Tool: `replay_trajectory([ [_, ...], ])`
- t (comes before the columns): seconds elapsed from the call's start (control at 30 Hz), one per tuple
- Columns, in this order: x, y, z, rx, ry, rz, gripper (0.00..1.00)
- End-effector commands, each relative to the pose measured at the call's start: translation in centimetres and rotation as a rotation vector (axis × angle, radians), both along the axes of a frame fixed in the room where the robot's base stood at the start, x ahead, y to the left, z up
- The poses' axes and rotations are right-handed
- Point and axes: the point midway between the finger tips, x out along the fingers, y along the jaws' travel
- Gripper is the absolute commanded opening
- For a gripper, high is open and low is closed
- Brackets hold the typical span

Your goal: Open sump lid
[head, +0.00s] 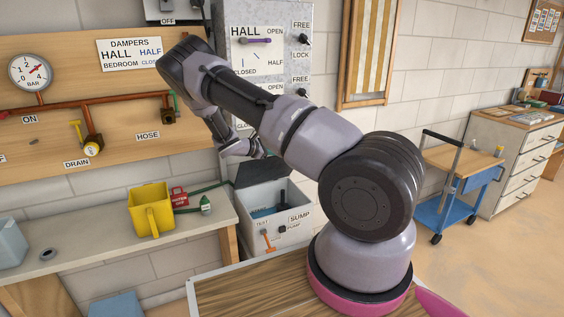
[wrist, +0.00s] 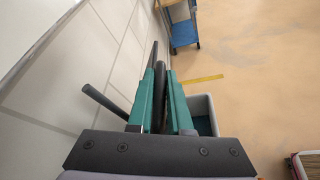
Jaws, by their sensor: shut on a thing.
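My gripper (head: 258,152) is at the lid's upper edge. In the wrist view my gripper's green fingers (wrist: 160,80) are shut on a thin dark piece (wrist: 159,95), which appears to be part of the lid. A dark bar (wrist: 104,101) sticks out left of the fingers. The box rim (wrist: 208,107) shows to the right, partly hidden.
A wall panel (head: 283,70) with switches is above. A blue cart (head: 455,195) stands right, with open floor around it.

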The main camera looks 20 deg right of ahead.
Motion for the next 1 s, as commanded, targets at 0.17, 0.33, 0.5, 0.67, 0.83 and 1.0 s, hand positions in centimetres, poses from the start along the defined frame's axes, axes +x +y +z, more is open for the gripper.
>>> replay_trajectory([
  [0.17, 0.80, 0.13, 0.50, 0.001, -0.002, 0.002, 0.00],
  [0.33, 0.94, 0.14, 0.60, 0.001, -0.001, 0.003, 0.00],
  [0.5, 0.93, 0.13, 0.58, 0.001, -0.001, 0.003, 0.00],
  [0.67, 0.92, 0.13, 0.58, 0.001, -0.001, 0.003, 0.47],
  [0.83, 0.89, 0.09, 0.57, 0.001, 0.000, 0.001, 0.47],
  [1.0, 0.86, 0.22, 0.63, 0.000, -0.001, 0.002, 0.47],
])
